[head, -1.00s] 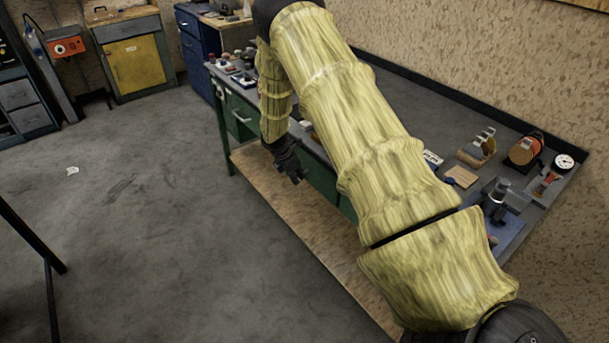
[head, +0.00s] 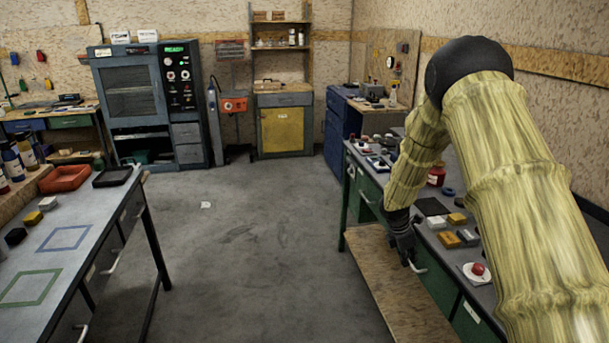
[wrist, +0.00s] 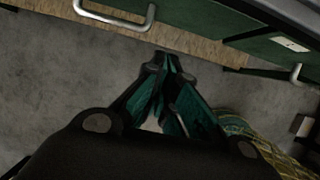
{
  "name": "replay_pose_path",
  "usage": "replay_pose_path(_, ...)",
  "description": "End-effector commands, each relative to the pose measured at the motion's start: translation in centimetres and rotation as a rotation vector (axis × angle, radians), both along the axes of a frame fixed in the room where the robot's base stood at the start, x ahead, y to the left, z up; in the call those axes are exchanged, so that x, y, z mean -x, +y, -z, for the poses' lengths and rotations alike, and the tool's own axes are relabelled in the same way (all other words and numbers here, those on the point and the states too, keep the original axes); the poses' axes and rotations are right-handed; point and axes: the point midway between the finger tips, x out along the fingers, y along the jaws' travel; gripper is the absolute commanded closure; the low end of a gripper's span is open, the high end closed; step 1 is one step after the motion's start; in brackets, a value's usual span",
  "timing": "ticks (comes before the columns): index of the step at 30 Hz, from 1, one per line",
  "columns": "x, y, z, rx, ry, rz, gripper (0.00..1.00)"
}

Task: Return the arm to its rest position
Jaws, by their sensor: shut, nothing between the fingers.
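My arm is covered in a yellow-green sleeve and fills the right of the head view, bent at a black elbow with the forearm hanging down. My gripper (head: 408,260) points downward at the front edge of the right-hand green workbench (head: 362,196), beside its drawers and above the wooden lower shelf (head: 395,290). In the wrist view the fingers of my gripper (wrist: 170,62) come together and hold nothing. Drawer handles and a strip of the wooden shelf show beyond the fingertips there.
The right bench top carries a red button on a white plate (head: 476,271), yellow blocks (head: 447,239) and other small items. At left stands a table with blue and green outlined squares, an orange tray (head: 65,178) and a black tray (head: 112,176). The grey floor between is mostly clear.

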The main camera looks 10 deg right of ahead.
Motion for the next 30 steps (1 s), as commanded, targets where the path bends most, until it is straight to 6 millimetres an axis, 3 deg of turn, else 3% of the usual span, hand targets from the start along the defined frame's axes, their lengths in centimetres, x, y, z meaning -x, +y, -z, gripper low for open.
replay_pose_path(5, 2.1, 2.4, 3.5, -0.052, -0.013, 0.058, 1.0)
replay_pose_path(14, 11.6, 11.2, 14.4, -0.237, -0.08, 0.369, 1.0)
replay_pose_path(22, 23.4, 18.6, 21.5, -0.351, -0.127, 0.77, 1.0)
replay_pose_path(27, 32.4, 22.2, 23.9, -0.369, -0.164, 1.071, 1.0)
replay_pose_path(30, 37.5, 23.8, 24.3, -0.357, -0.194, 1.249, 1.0)
